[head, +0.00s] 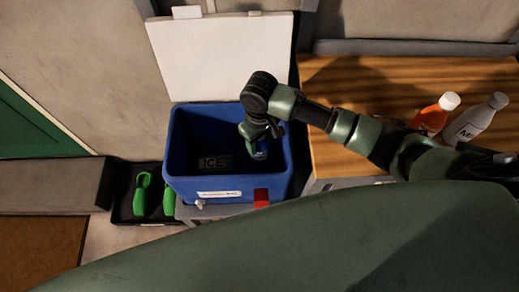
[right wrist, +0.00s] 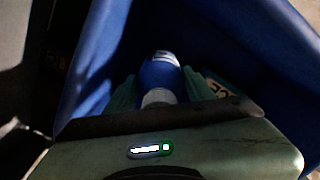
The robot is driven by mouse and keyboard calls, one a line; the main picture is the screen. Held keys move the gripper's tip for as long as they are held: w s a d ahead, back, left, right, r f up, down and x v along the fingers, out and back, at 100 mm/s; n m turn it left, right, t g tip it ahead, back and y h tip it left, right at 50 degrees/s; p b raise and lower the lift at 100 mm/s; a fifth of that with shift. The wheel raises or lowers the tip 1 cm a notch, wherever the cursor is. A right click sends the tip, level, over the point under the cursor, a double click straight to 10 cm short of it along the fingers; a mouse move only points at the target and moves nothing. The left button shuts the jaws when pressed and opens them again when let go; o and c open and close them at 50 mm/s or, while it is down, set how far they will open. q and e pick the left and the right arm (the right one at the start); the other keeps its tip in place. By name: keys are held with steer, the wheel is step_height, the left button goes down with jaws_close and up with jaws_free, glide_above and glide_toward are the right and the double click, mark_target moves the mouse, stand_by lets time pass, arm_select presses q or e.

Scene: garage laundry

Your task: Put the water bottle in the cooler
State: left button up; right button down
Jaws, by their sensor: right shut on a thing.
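The blue cooler (head: 184,188) stands in the middle of the head view with its white lid (head: 220,55) open at the back. My right gripper (head: 259,145) reaches down into the cooler, near its right wall. In the right wrist view its fingers close on both sides of the water bottle (right wrist: 160,72), blue with white ends. In the head view only a small part of the bottle (head: 260,154) shows below the gripper. I cannot tell whether the bottle touches the cooler floor. My left gripper is not in view.
An ice pack (head: 214,163) marked "ICE" lies inside the cooler, left of the gripper. A wooden table (head: 345,85) at right holds an orange bottle (head: 436,112) and a grey-white bottle (head: 477,120). Green shoes (head: 143,195) sit in a black tray left of the cooler.

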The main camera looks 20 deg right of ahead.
mark_target(260, 151)
steer(key=shift+w+f, duration=0.1)
steer(key=shift+f, duration=2.7)
steer(key=shift+f, duration=0.1)
steer(key=shift+f, duration=0.25)
steer(key=c, duration=0.6)
jaws_free()
steer(key=shift+o, duration=0.2)
step_height(260, 151, up, 13)
steer(key=shift+a+f, duration=0.1)
steer(key=shift+f, duration=0.05)
steer(key=shift+p, duration=0.3)
